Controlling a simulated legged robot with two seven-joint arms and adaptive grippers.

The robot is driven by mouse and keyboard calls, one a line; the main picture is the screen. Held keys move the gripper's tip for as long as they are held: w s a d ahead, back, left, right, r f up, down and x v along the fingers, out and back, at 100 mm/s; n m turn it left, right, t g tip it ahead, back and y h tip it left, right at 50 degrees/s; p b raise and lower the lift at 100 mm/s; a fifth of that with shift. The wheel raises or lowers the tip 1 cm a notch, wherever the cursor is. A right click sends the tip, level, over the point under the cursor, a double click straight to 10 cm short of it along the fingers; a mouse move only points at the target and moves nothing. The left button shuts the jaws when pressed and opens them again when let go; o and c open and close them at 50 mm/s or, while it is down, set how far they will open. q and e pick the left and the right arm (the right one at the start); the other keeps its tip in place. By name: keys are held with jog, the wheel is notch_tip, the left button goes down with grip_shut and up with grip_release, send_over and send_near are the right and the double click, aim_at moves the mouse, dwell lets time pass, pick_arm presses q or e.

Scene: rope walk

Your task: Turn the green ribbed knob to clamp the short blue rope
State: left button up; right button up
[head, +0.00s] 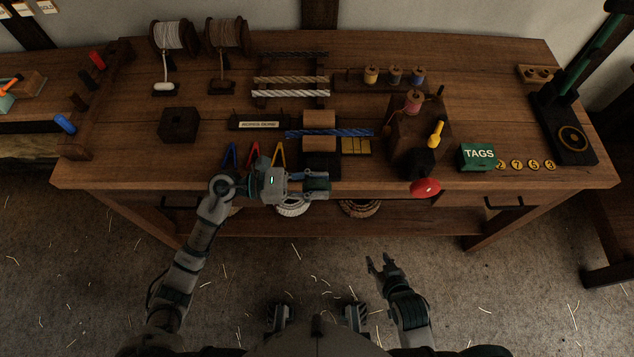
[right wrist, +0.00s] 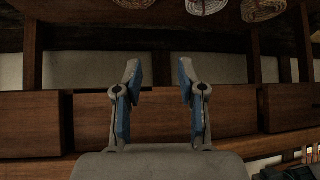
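The short blue rope (head: 345,132) lies across the wooden block (head: 319,145) of a clamp near the middle of the bench. A dark green knob (head: 317,182) shows at the bench's front edge, below the clamp; its ribs are too small to make out. My left gripper (head: 312,186) is at this knob, with one finger along its upper side and one along its lower side. Whether the fingers press on it I cannot tell. My right gripper (head: 376,262) is open and empty, low in front of the bench; its parted fingers also show in the right wrist view (right wrist: 160,75).
Blue, red and yellow clips (head: 254,155) lie left of the clamp. A dark stand with a yellow-handled tool (head: 436,134) and a red disc (head: 425,188) are to the right, beside a green TAGS box (head: 478,157). Rope coils (head: 359,208) sit under the bench.

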pick_arm(q)
grip_shut()
pick_arm(e)
jog(key=shift+s, duration=0.1)
